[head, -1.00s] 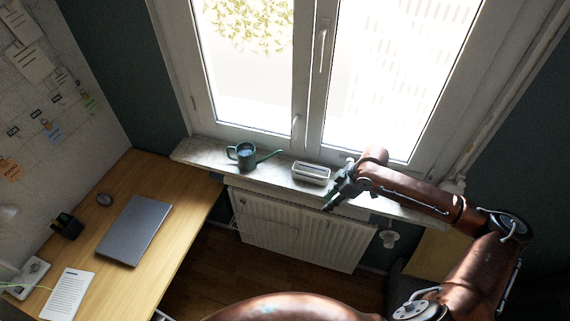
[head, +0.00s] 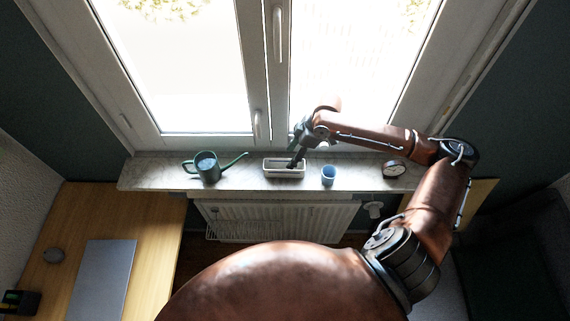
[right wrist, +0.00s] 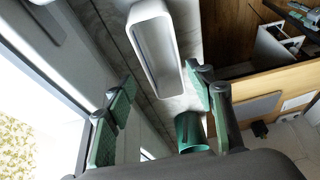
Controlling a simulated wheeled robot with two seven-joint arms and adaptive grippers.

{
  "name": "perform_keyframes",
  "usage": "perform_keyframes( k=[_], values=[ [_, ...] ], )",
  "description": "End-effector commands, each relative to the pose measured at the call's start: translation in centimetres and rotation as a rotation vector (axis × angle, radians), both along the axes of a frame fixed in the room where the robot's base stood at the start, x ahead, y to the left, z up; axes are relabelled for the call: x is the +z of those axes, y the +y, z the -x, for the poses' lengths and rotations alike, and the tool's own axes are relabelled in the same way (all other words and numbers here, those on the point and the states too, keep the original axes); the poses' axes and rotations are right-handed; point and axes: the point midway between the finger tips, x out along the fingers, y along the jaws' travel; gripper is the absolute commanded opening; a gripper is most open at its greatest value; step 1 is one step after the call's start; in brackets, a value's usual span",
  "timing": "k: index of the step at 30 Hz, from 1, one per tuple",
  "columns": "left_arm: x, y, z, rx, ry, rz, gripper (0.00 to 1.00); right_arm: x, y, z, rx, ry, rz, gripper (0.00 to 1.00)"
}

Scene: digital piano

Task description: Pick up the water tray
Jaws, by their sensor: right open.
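The water tray is a white, rectangular, open box (head: 283,175) on the window sill in the head view. It also shows in the right wrist view (right wrist: 150,11), at the top centre with its hollow facing the camera. My right gripper (head: 296,160) is over the tray in the head view, its fingers hiding part of the tray's right side. In the right wrist view its two green-padded fingers (right wrist: 160,98) are spread apart with nothing between the pads. Whether they touch the tray cannot be told. My left gripper is not in view.
A green watering can (head: 207,167) stands left of the tray; it appears as a green form (right wrist: 190,131) in the right wrist view. A blue cup (head: 328,175) and a small clock (head: 395,168) stand to the right. The window (head: 258,124) is close behind.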

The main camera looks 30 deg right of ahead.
Motion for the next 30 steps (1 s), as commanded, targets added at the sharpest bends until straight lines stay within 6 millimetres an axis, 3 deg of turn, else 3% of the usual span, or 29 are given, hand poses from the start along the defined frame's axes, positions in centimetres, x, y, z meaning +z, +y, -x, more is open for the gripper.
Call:
perform_keyframes(
  k=[4, 9, 12, 17, 24, 30],
  values=[
    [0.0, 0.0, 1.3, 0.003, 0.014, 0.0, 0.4, -1.5, 0.9, -0.5, 0.005, 0.001, -0.003, 0.61],
    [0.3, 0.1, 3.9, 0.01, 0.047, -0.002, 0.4, -3.4, 1.7, -1.0, 0.006, 0.002, -0.004, 0.61],
    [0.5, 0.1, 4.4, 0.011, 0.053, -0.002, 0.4, -4.8, 2.1, -1.4, 0.005, 0.002, -0.003, 0.61],
    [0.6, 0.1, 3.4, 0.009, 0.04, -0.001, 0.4, -6.1, 2.4, -1.6, 0.003, 0.0, -0.001, 0.61],
    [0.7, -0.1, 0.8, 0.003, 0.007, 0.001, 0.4, -6.3, 2.4, -1.6, 0.002, -0.001, 0.0, 0.61],
    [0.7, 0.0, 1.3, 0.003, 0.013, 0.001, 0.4, -6.2, 2.4, -1.6, 0.002, -0.001, 0.0, 0.47]
  ],
)
